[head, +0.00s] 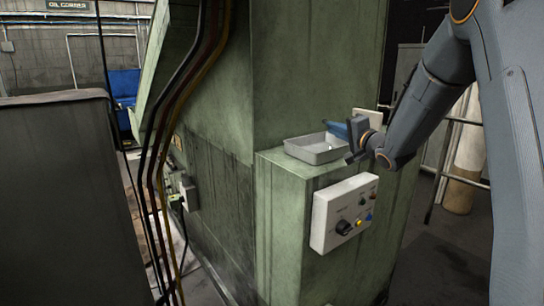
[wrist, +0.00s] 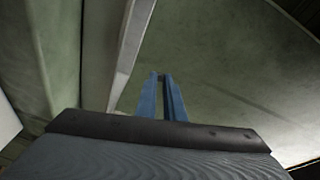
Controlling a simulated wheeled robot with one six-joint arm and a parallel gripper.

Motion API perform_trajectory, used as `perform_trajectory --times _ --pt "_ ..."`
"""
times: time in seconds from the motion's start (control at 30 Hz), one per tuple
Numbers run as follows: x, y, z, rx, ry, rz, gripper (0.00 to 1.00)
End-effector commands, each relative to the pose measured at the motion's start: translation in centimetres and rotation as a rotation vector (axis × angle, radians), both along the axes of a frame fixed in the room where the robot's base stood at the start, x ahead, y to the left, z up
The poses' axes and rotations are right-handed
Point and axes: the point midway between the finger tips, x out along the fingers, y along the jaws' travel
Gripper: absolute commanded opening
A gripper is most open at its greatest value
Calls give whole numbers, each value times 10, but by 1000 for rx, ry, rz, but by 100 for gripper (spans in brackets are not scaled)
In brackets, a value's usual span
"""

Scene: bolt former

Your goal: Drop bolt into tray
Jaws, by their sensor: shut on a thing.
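The grey metal tray (head: 300,153) sits on top of a green machine ledge in the head view. In the wrist view a pale straight edge (wrist: 124,55), probably the tray's rim, runs beside my fingers. My gripper (head: 330,127) has blue fingers and is just above the tray's far right side. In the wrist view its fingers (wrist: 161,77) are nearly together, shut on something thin. The held thing is mostly hidden between them; I take it to be the bolt. A tiny pale spot shows below the gripper, too small to identify.
A white control box (head: 325,222) with a knob and buttons is on the ledge's front face. The tall green machine body (head: 300,70) rises behind the tray. Dark hoses (head: 160,130) hang at left. A railing (head: 455,178) stands at right.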

Motion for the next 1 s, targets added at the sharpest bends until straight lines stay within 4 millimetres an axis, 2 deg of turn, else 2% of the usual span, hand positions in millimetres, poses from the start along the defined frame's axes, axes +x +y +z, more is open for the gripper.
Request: perform_trajectory --times 0.27,0.3,0.4,0.43,0.77,1.0 --pt "0 1 -1 -1 -1 1 0" --pt "0 1 -1 -1 -1 1 12" --pt "0 1 -1 -1 -1 1 29" --pt "0 1 -1 -1 -1 1 30" --pt "-4 -1 -2 -1 -1 0 30" --pt "-35 -15 -2 -1 -2 -2 30"
